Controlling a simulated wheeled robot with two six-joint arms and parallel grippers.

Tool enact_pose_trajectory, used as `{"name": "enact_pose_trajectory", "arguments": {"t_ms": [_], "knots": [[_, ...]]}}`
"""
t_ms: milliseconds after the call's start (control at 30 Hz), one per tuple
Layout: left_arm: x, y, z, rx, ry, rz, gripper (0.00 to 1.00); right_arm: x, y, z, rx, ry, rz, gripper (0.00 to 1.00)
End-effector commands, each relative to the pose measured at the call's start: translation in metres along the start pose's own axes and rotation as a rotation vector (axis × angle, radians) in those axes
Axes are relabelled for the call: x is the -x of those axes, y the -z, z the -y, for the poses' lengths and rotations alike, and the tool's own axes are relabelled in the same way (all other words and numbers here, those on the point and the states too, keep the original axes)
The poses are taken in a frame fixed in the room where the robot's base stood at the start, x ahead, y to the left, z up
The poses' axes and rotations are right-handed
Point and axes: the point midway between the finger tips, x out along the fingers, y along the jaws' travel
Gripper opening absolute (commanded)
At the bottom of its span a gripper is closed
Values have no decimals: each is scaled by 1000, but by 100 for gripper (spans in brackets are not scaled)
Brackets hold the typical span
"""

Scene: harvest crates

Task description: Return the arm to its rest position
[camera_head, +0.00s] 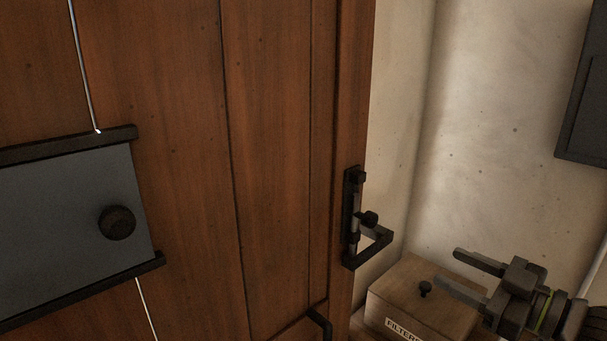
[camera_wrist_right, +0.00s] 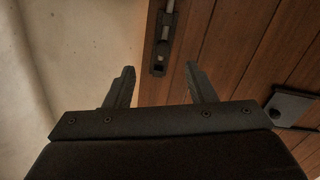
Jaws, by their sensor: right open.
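My right gripper (camera_head: 457,270) is at the lower right of the head view, its fingers apart and pointing left, with nothing between them. In the picture it overlaps the wooden box. In the right wrist view the two open fingers (camera_wrist_right: 160,80) point toward the door, with a gap between them. My left gripper is in neither view.
A brown plank door (camera_head: 275,130) fills the left, with a dark latch (camera_head: 352,215) at its edge and a grey panel with a round knob (camera_head: 70,225). A wooden box (camera_head: 410,305) with a small knob and label stands at lower right. A dark cabinet (camera_head: 585,95) hangs at right.

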Motion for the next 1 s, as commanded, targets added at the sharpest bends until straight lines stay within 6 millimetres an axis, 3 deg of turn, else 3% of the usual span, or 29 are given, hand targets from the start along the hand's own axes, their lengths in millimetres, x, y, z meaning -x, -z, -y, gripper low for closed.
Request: {"name": "enact_pose_trajectory", "arguments": {"t_ms": [167, 367, 600, 800, 1000], "knots": [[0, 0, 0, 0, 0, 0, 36, 10, -68, 8, -48, -123, 145, 50], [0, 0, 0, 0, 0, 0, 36, 37, -151, 29, -112, -276, 383, 50], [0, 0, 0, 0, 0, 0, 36, 88, -235, 78, -234, -426, 715, 50], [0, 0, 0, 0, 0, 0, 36, 136, -279, 134, -366, -499, 995, 50], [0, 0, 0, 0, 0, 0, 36, 176, -299, 189, -501, -526, 1227, 50]]}}
